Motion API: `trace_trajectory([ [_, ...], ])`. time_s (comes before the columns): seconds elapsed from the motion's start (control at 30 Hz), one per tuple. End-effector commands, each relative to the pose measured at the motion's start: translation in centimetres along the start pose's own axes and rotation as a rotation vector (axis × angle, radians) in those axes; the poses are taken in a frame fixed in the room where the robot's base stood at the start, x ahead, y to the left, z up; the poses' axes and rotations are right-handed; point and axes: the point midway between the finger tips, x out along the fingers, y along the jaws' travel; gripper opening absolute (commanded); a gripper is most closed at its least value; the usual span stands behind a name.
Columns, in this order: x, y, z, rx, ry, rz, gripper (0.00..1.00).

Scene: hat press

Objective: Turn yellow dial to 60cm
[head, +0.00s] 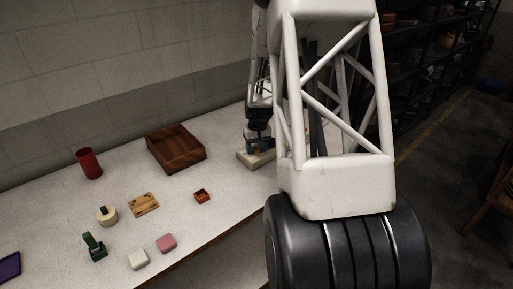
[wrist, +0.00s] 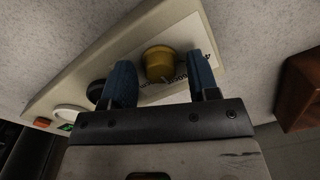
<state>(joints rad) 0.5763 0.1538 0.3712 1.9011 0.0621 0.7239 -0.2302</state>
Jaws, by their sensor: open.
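In the wrist view, the yellow dial (wrist: 159,62) sits on a pale control panel (wrist: 130,48). My gripper (wrist: 162,75) is open, with one blue finger on each side of the dial. I cannot tell whether either finger touches it. In the head view, my gripper (head: 258,146) is over the panel (head: 243,158) at the back right of the table, and the dial shows only as a small yellowish patch between the fingers. My arm hides part of the panel there.
A dark knob (wrist: 97,90), a white round part (wrist: 70,113) and an orange-red part (wrist: 41,122) share the panel. A wooden box (head: 176,148) stands left of the panel. A red cup (head: 89,163) and several small items lie on the table (head: 60,210).

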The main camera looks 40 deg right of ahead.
Motion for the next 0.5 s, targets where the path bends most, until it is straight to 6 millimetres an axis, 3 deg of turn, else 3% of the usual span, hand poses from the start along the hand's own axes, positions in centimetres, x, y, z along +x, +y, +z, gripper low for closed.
trace_trajectory([
  [0.27,-1.4,0.0,-0.1,0.000,0.002,0.000,0.55],
  [0.5,-4.4,0.0,-0.1,0.000,0.004,0.001,0.55],
])
